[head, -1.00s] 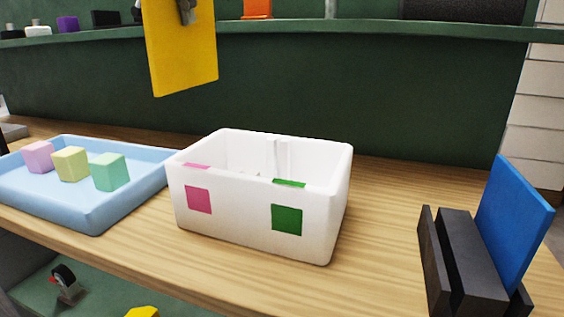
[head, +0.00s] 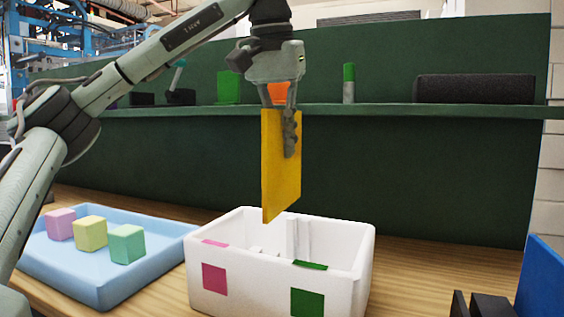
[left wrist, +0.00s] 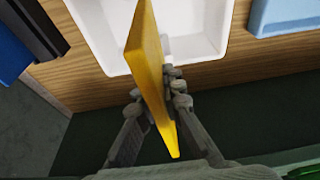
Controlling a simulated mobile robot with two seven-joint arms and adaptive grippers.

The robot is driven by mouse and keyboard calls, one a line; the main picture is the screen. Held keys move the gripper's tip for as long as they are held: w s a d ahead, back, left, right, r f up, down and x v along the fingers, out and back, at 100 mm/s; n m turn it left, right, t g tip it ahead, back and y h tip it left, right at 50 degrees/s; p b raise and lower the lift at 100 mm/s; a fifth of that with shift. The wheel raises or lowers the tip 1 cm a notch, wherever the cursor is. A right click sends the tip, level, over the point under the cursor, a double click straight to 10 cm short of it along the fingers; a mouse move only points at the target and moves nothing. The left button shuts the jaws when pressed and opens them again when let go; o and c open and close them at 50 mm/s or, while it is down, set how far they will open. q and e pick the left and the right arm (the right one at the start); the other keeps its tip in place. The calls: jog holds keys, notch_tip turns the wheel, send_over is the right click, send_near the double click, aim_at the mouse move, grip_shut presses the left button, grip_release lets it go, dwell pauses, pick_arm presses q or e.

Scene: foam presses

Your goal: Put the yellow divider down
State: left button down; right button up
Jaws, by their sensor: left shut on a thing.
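The yellow divider (head: 281,165) is a flat upright panel, held by its upper part in my left gripper (head: 287,125). It hangs in front of the green back panel and appears above the white box (head: 245,285). In the left wrist view the divider (left wrist: 148,70) stands edge-on between the fingers, with the white box (left wrist: 200,45) beyond it. The box is open-topped, with a pink square (head: 214,278) and a green square (head: 307,302) on its front and a slotted upright rib inside. The left gripper is shut on the divider. My right gripper is not in view.
A light blue tray (head: 75,270) with pink, yellow and green cubes stands left of the box. A blue panel (head: 545,280) and a dark rack (head: 482,305) are at the lower right. A green shelf (head: 400,110) with objects runs behind.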

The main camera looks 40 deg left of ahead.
aim_at(282, 162)
pick_arm(q)
notch_tip(282, 162, down, 3)
jog(key=shift+r+b, duration=0.1)
jog(key=shift+b, duration=0.2)
jog(key=shift+r, duration=0.1)
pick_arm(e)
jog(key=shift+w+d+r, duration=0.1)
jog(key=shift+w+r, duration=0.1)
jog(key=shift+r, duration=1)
pick_arm(q)
jog(key=shift+f, duration=0.65)
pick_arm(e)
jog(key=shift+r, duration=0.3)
pick_arm(q)
jog(key=c, duration=1.7)
grip_release()
